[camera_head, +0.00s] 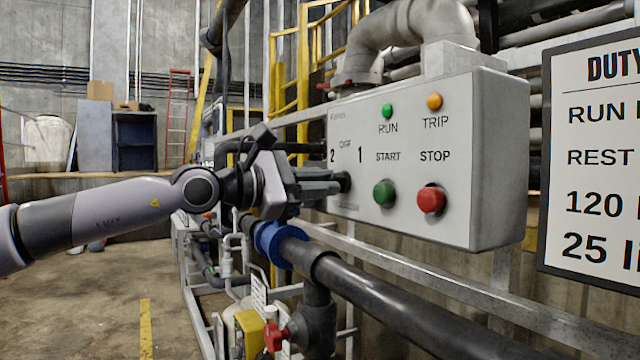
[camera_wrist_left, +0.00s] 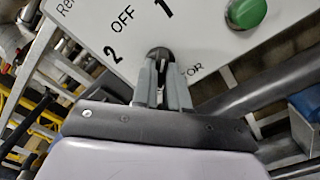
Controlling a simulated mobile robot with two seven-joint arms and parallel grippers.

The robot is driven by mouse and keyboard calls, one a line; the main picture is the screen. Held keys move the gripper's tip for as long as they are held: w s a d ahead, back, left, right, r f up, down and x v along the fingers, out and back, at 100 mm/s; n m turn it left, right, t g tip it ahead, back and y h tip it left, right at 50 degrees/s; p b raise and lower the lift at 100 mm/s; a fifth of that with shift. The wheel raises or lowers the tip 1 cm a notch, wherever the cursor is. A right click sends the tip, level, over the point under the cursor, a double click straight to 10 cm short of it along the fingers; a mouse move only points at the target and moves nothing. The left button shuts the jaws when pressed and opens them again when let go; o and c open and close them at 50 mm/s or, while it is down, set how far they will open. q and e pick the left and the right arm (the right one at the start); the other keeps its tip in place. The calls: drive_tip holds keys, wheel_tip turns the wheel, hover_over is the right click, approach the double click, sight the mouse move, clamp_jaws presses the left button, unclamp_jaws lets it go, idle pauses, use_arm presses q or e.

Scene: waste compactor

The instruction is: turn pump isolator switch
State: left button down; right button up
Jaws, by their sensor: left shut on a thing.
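The grey control box (camera_head: 440,150) hangs on the right half of the head view, with labels 2, OFF and 1 at its left end. The black isolator switch knob (camera_head: 345,181) sits just below these labels. My left gripper (camera_head: 338,181) reaches in from the left and is shut on the knob. In the left wrist view the knob (camera_wrist_left: 160,54) shows between the two fingertips (camera_wrist_left: 161,68), below OFF. The fingers hide most of the knob, so I cannot tell its pointing direction. My right gripper is not in view.
The green START button (camera_head: 384,193) and red STOP button (camera_head: 431,199) stand out to the right of the knob. A black pipe (camera_head: 390,300) with a blue collar (camera_head: 275,240) runs below the box. A duty sign (camera_head: 595,160) is at the far right.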

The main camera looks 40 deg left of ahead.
use_arm(q)
drive_tip(key=shift+n, duration=0.3)
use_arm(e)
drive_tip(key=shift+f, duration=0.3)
use_arm(q)
drive_tip(key=n+b, duration=0.4)
drive_tip(key=n, duration=0.5)
drive_tip(key=shift+f, duration=0.1)
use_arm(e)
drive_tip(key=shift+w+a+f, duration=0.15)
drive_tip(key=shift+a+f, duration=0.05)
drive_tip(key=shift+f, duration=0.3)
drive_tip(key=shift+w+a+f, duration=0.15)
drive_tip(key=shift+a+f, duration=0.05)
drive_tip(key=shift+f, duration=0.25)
use_arm(q)
drive_tip(key=c, duration=1.1)
unclamp_jaws()
drive_tip(key=shift+c, duration=0.2)
drive_tip(key=shift+s, duration=0.1)
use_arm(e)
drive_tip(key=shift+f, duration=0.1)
